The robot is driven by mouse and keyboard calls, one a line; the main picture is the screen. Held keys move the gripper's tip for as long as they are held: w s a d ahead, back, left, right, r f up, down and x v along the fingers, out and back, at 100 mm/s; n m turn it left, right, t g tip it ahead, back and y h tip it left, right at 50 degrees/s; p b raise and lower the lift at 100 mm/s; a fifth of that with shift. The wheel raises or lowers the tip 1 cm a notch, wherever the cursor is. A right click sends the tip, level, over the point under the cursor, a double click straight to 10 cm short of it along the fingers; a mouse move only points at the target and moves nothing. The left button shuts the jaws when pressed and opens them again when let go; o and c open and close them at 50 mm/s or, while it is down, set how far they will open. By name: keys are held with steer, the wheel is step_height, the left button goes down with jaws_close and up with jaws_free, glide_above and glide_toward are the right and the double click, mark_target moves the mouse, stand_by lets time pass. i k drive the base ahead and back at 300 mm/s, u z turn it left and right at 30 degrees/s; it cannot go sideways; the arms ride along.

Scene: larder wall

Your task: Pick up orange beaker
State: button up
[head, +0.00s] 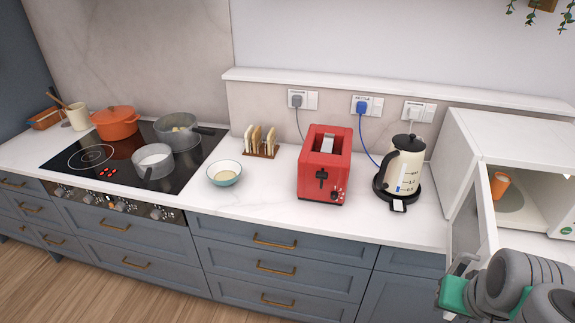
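The orange beaker (500,186) is inside the open white microwave (459,135) at the right of the head view. It is small, leans a little, and sits at the plate in the cavity. My gripper (455,278) is at the lower right, in front of and below the microwave, beside the lower part of its open door (473,222). It is well apart from the beaker. Its fingers are partly hidden by my arm and the view, so I cannot tell whether it is open or shut. Nothing held is visible.
A black and cream kettle (404,168) and a red toaster (325,165) stand left of the microwave. A bowl (224,173) and toast rack (259,142) are farther left. The hob (110,168) holds several pans, one an orange pot (116,123). The microwave door juts forward.

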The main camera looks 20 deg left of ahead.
mark_target(500, 182)
steer(key=z, duration=0.05)
steer(key=i, duration=0.4)
steer(key=u, duration=0.6)
